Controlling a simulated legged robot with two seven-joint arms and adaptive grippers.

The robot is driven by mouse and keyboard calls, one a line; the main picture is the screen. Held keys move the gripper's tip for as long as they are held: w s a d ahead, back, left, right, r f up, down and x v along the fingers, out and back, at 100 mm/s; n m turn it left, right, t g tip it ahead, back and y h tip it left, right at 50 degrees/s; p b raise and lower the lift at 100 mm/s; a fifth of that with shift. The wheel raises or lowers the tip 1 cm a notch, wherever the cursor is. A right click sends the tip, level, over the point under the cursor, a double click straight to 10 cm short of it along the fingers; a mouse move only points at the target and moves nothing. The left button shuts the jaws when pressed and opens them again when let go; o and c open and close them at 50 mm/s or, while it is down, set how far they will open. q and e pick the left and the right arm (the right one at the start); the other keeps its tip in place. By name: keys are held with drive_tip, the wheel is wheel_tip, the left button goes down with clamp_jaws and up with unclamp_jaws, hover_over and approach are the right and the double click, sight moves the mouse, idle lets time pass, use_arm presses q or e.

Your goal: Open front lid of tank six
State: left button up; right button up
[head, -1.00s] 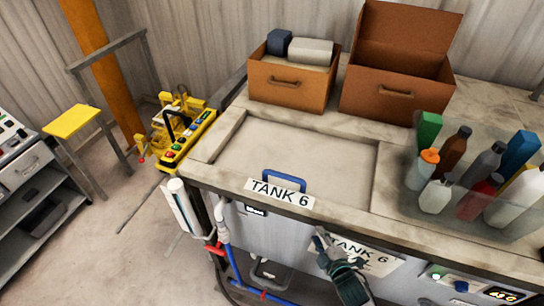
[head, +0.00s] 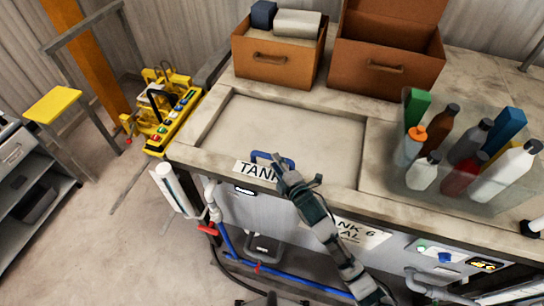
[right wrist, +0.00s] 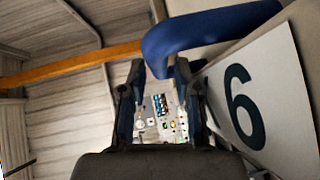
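The front lid (head: 290,130) of tank six is a flat, pale panel lying closed in the tank top. Its blue handle (head: 262,155) stands at the lid's front edge, behind the TANK 6 label (head: 250,171), which my right gripper partly covers. My right gripper (head: 297,172) is open at the handle's right part. In the right wrist view, the blue handle (right wrist: 205,35) bends down at the fingertips (right wrist: 159,75), with a clear gap between the fingers. I cannot tell whether the handle is between them or just beyond. My left gripper is not in view.
Two brown boxes (head: 278,80) (head: 385,85) stand behind the lid, the right one open. Several bottles (head: 436,130) stand in a clear bin at the right. A yellow button console (head: 172,125) is left of the tank. Pipes (head: 235,245) run below the front edge.

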drive_tip(key=x, duration=0.2)
drive_tip(key=shift+w+d, duration=0.1)
drive_tip(key=shift+w, duration=0.4)
drive_tip(key=shift+a, duration=0.5)
clamp_jaws()
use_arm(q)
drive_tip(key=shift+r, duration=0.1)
use_arm(e)
drive_tip(key=shift+d+f, duration=0.1)
drive_tip(key=shift+f, duration=0.05)
drive_tip(key=shift+w, duration=0.1)
